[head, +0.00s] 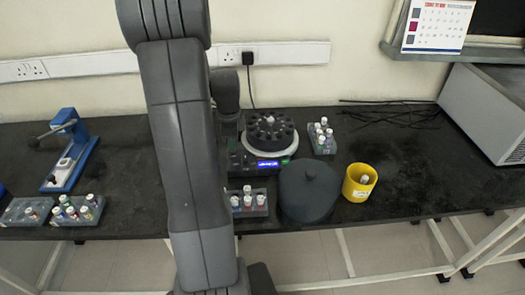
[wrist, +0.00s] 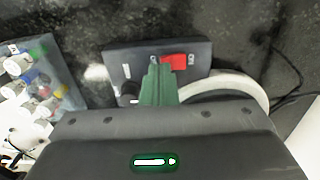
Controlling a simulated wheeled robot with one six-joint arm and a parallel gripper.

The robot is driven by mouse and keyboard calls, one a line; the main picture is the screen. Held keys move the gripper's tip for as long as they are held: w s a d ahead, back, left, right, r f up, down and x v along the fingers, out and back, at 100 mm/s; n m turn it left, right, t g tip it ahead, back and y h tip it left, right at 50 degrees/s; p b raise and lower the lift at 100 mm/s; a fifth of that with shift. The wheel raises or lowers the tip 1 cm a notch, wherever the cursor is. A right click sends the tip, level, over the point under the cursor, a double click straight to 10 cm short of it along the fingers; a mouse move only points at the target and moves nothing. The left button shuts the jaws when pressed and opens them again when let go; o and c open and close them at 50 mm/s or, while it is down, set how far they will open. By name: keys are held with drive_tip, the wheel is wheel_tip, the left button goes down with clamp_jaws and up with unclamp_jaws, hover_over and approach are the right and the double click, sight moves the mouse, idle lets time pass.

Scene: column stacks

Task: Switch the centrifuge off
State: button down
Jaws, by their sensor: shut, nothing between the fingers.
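The centrifuge (head: 277,142) stands on the black bench right of my arm in the head view, its rotor uncovered and its blue display (head: 268,164) lit. In the wrist view its dark panel (wrist: 120,62) carries a red switch (wrist: 174,62) with small white markings on both sides. My gripper (wrist: 158,72) is shut and empty; its green fingers overlap the switch's left end in the picture. I cannot tell whether they touch it, and they hide part of it. In the head view my arm hides much of the gripper.
A dark round lid (head: 306,190) lies in front of the centrifuge, beside a yellow cup (head: 359,183). Tube racks stand at the front (head: 248,203) and right (head: 322,138) of the centrifuge. A blue device (head: 72,150) stands at left. Black cables (head: 395,112) lie at back right.

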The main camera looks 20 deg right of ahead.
drive_tip(key=shift+f+b, duration=0.3)
drive_tip(key=shift+f, duration=0.15)
drive_tip(key=shift+r, duration=0.15)
drive_tip(key=shift+r+p, duration=1.95)
drive_tip(key=shift+r, duration=0.45)
drive_tip(key=shift+f, duration=0.1)
